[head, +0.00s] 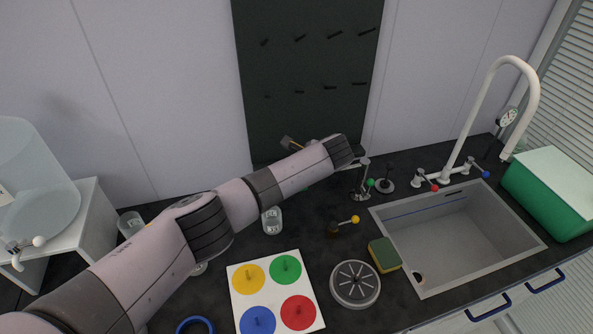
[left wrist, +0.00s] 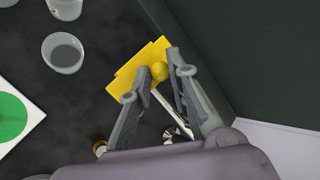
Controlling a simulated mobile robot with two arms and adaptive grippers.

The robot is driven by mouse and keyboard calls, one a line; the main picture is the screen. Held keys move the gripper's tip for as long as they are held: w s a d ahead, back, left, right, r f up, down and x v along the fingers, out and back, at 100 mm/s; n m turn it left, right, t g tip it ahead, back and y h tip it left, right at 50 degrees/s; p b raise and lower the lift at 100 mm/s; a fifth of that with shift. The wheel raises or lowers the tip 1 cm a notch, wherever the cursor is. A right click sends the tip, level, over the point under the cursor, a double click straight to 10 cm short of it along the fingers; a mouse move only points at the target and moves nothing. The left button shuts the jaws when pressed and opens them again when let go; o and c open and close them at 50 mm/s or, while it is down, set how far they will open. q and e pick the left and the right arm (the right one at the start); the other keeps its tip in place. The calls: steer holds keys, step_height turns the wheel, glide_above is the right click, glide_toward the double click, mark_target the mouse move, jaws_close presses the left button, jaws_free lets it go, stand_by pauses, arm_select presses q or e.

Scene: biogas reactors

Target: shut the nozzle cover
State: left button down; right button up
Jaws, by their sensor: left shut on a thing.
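My left arm reaches in from the left in the head view and ends near the dark wall panel. Its gripper is mostly hidden there behind my own arm. A flat yellow piece (left wrist: 130,76) with stepped edges lies at the knob, partly covered by the fingers. A pale rod (left wrist: 166,103) runs between the fingers. I cannot tell for sure which part is the nozzle cover or how far it is shut. My right gripper is in neither view.
A board with four coloured discs (head: 235,297) lies on the dark counter. A sponge (head: 384,255), a round drain-like disc (head: 355,285) and a sink (head: 455,235) are to the right. A clear cup (left wrist: 62,53) stands near the gripper. The dark panel (head: 310,70) is close behind.

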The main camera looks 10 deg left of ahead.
arm_select(q)
steer(key=shift+w+d+f+y+b, duration=0.1)
steer(key=shift+d+f+y+b, duration=0.25)
steer(key=shift+b, duration=0.5)
steer(key=shift+r+m, duration=0.1)
steer(key=shift+m, duration=0.2)
steer(key=c, duration=1.8)
jaws_free()
steer(key=shift+w, duration=0.1)
steer(key=v, duration=1.2)
steer(key=shift+w+d, duration=0.15)
steer(key=shift+d, duration=0.1)
